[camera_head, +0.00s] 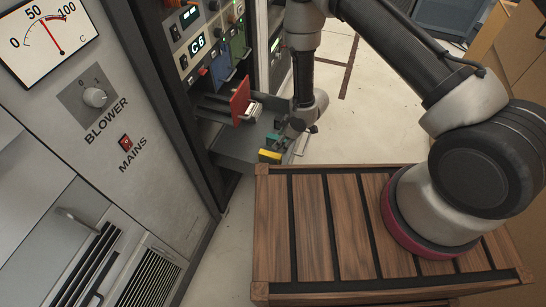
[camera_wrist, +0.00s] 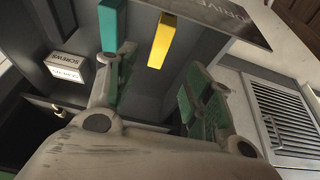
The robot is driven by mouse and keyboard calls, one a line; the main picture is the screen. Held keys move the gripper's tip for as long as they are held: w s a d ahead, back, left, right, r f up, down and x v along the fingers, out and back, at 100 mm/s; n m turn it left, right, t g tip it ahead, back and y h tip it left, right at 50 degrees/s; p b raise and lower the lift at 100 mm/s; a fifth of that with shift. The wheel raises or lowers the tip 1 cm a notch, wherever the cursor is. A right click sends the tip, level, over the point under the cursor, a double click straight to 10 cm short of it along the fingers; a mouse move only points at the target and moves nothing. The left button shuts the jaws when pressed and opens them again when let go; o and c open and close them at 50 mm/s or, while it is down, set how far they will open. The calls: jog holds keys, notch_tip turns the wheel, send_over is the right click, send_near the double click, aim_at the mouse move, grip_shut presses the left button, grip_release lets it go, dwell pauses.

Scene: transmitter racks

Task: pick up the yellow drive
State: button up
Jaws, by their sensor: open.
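The yellow drive (camera_head: 270,156) is a small bright block at the outer end of a grey shelf in the rack. In the wrist view the yellow drive (camera_wrist: 161,41) stands on the grey shelf, beyond my fingers. A teal drive (camera_wrist: 111,27) stands to its left, with a gap between them; in the head view the teal drive (camera_head: 273,141) is just behind the yellow one. My gripper (camera_wrist: 156,82) is open and empty, its green-padded fingers spread. The yellow drive is ahead of the gap between them, apparently untouched. In the head view my gripper (camera_head: 293,138) is close beside the drives.
A white box marked SCREWS (camera_wrist: 67,68) sits on the shelf left of the teal drive. A panel lettered DRIVE (camera_wrist: 222,17) edges the shelf. A red module (camera_head: 240,102) juts from the rack above. A wooden slatted top (camera_head: 308,220) lies in front; pale floor is open behind.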

aim_at(278, 156)
notch_tip(278, 156, down, 8)
jog(key=shift+f, duration=0.1)
jog(key=x, duration=0.6)
jog(key=shift+a+f, duration=0.2)
jog(key=shift+f, duration=0.1)
jog(key=shift+w, duration=0.1)
grip_shut()
